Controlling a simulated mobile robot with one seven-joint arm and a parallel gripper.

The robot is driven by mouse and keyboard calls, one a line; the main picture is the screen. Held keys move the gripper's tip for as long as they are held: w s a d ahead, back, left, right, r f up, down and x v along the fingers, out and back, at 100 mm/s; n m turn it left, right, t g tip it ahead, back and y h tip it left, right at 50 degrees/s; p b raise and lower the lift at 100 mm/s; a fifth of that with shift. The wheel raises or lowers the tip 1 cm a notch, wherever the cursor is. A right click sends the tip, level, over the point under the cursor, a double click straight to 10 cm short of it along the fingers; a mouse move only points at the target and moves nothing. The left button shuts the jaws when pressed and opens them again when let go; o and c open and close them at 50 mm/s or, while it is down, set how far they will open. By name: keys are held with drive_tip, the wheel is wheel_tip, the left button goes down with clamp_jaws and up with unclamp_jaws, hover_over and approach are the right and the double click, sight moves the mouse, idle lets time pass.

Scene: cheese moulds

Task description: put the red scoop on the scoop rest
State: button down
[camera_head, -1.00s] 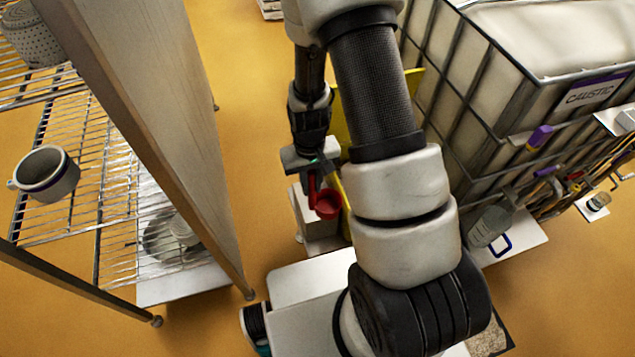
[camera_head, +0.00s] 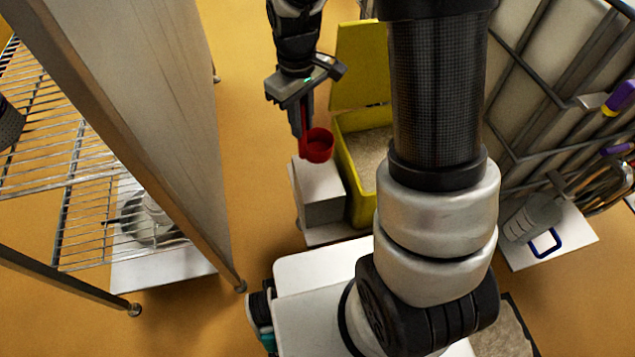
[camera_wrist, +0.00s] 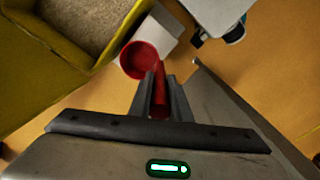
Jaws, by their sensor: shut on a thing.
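The red scoop (camera_head: 318,146) is held by its handle in my gripper (camera_head: 303,118), with its round cup hanging below the fingertips. In the wrist view the cup of the red scoop (camera_wrist: 141,60) lies just past the tips of my gripper (camera_wrist: 160,92), and the jaws are shut on the handle. In the head view the scoop appears above or in front of a pale box-like block (camera_head: 322,195) beside a yellow bin; the gap between them cannot be told. I cannot make out for sure which thing is the scoop rest.
An open yellow bin (camera_head: 352,160) with grainy contents stands right of the scoop, its lid raised. A wire shelf rack (camera_head: 75,195) with a solid side panel (camera_head: 165,110) stands at left. A caged tank with hanging tools is at right. Floor between rack and bin is clear.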

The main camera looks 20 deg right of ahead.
sight(303, 151)
wheel_tip(303, 151, down, 10)
drive_tip(key=b, duration=0.3)
idle(0.3)
drive_tip(key=shift+f, duration=0.2)
drive_tip(key=c, duration=1.6)
unclamp_jaws()
drive_tip(key=shift+c, duration=0.2)
drive_tip(key=shift+r, duration=0.1)
